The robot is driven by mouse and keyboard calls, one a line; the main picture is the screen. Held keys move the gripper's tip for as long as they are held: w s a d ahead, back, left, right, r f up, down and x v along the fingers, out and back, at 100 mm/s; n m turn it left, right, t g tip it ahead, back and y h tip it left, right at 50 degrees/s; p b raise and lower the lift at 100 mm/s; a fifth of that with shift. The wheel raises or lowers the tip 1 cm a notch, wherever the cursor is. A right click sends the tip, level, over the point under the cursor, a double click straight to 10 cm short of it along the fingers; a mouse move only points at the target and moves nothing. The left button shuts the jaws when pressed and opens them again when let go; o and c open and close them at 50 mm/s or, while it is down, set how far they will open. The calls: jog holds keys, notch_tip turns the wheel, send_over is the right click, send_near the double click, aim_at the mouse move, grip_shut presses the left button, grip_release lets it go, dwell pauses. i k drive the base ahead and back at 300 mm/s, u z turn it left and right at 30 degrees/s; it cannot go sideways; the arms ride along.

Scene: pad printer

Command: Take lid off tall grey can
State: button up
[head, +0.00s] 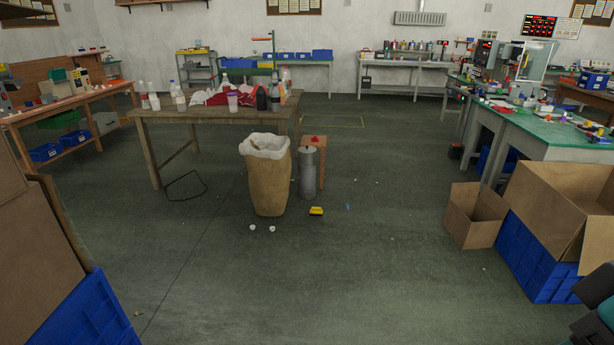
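A tall grey can (308,178) stands upright on the floor near the middle of the head view. Its rounded top (307,152) looks closed, with a lighter upper edge; the lid's details are too small to tell. A brown bin with a white liner (267,185) stands close to its left and may cover a little of its side.
A small wooden stool (321,156) with something red on it stands right behind the can. A yellow object (316,211) and two small white pieces lie in front. A cluttered table (165,113) stands behind left. Cardboard boxes (475,215) are at right.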

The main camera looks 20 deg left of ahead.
aim_at(303, 150)
jog(key=u, duration=0.25)
jog(key=i, duration=8)
jog(key=u, duration=3.15)
